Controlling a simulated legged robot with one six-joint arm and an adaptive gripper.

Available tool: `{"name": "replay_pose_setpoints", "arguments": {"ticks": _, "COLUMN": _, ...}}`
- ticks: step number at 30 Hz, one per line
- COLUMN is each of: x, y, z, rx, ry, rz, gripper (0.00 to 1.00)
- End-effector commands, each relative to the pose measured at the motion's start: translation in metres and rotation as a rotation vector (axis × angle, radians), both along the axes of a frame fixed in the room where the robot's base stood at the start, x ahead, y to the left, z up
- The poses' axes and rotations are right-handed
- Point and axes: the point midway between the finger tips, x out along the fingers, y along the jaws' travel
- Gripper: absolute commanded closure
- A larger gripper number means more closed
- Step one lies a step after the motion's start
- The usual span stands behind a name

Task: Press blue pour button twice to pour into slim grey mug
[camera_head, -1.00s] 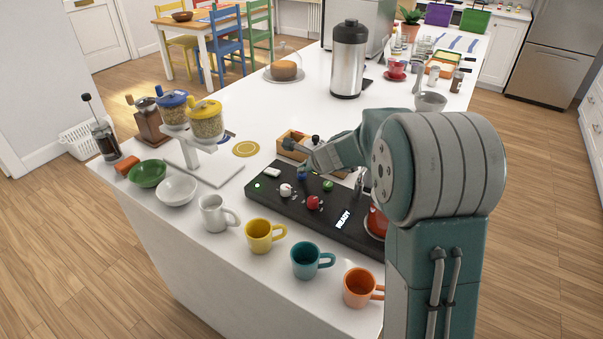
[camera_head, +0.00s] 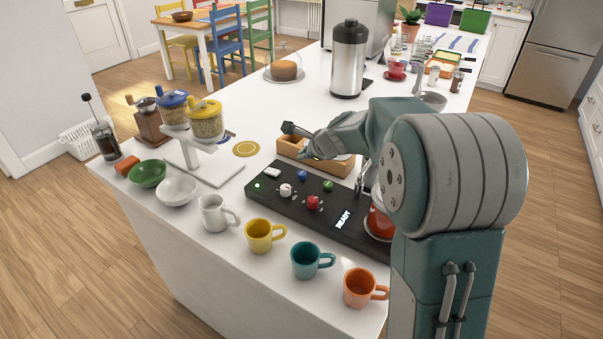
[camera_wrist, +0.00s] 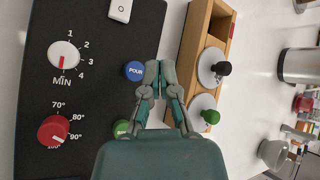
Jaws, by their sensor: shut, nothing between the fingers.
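The blue POUR button (camera_head: 302,175) sits on the black control panel (camera_head: 262,206); it also shows in the wrist view (camera_wrist: 134,71). My gripper (camera_head: 304,154) is shut and empty, apart from the button. In the wrist view its fingertips (camera_wrist: 160,68) appear just right of the button. A pale grey mug (camera_head: 213,214) stands on the white counter by the panel's left front; no other grey mug is seen. An orange-red cup or saucer (camera_head: 378,224) shows at the panel's right end, partly hidden by my arm.
A green button (camera_head: 328,186), a white knob (camera_head: 286,190) and a red knob (camera_head: 313,202) lie close to the blue button. A wooden box (camera_head: 335,165) with tools stands behind the panel. Yellow (camera_head: 260,236), teal (camera_head: 306,261) and orange (camera_head: 359,287) mugs line the front edge.

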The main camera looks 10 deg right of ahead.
Motion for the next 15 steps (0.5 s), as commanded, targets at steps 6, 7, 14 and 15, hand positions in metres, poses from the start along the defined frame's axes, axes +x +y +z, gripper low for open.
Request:
{"name": "replay_pose_setpoints", "arguments": {"ticks": 6, "x": 0.0, "y": 0.0, "z": 0.018, "rx": -0.001, "ry": -0.002, "rz": 0.0, "gripper": 1.0}}
{"name": "replay_pose_setpoints", "arguments": {"ticks": 7, "x": 0.0, "y": 0.0, "z": 0.019, "rx": 0.0, "ry": -0.001, "rz": -0.001, "gripper": 1.0}}
{"name": "replay_pose_setpoints", "arguments": {"ticks": 14, "x": 0.0, "y": 0.0, "z": 0.021, "rx": 0.001, "ry": 0.0, "rz": -0.001, "gripper": 1.0}}
{"name": "replay_pose_setpoints", "arguments": {"ticks": 15, "x": 0.0, "y": 0.0, "z": 0.02, "rx": 0.001, "ry": 0.0, "rz": -0.001, "gripper": 1.0}}
